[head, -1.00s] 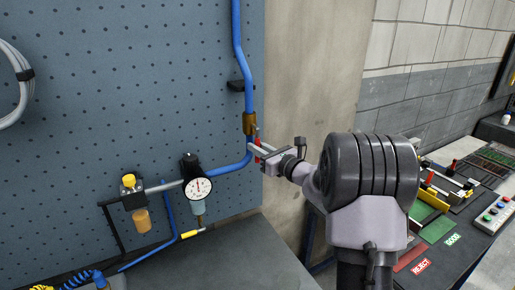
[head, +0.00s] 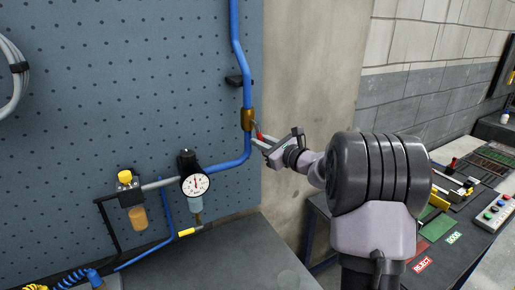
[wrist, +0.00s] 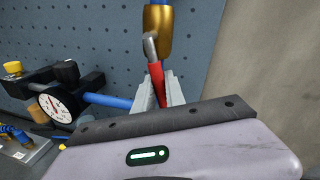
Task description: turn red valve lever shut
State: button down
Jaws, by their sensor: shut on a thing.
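The red valve lever (wrist: 156,82) points down from the brass valve (wrist: 160,30) in the wrist view, with a bare metal stem at its top. In the head view the red lever (head: 259,131) shows as a small red piece beside the brass valve (head: 247,119), angled down and to the right. My gripper (wrist: 161,92) is shut on the lever, one finger on each side of the red grip. In the head view my gripper (head: 257,142) reaches in from the right. The lower end of the lever is hidden by the fingers.
The blue pipe (head: 235,60) runs down the pegboard (head: 120,80) through the valve and bends left to the pressure gauge (head: 195,184). A yellow-topped filter unit (head: 127,185) is further left. A bench with trays (head: 440,228) stands at the right.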

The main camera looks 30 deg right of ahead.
jog(key=d+n+b, duration=0.1)
jog(key=n+b, duration=0.1)
jog(key=d+r+n+b, duration=0.1)
jog(key=n, duration=0.1)
jog(key=shift+d+g+h+b, duration=0.1)
jog(key=shift+g+h+b, duration=0.25)
jog(key=shift+g+h, duration=0.05)
jog(key=shift+w+d+r+n+h+b, duration=0.1)
jog(key=shift+d+r+n+h+b, duration=0.3)
jog(key=shift+r+n+b, duration=0.7)
jog(key=shift+s+d+r+n+h+b, duration=0.1)
jog(key=shift+d+r+n+h+b, duration=0.35)
jog(key=shift+n+b, duration=1.15)
jog(key=shift+w+d+r+n+h+b, duration=0.1)
jog(key=shift+d+r+n+h+b, duration=0.25)
jog(key=shift+r+n+b, duration=1)
jog(key=shift+f+n, duration=0.3)
jog(key=shift+n, duration=0.05)
jog(key=c, duration=1.4)
grip_release()
jog(key=shift+a, duration=0.1)
jog(key=s+r, duration=0.1)
jog(key=s, duration=0.4)
jog(key=s+r, duration=0.1)
jog(key=s, duration=0.5)
jog(key=s+r, duration=0.1)
jog(key=s, duration=0.5)
jog(key=shift+s+d+r, duration=0.1)
jog(key=shift+d+r, duration=0.05)
jog(key=shift+d, duration=0.1)
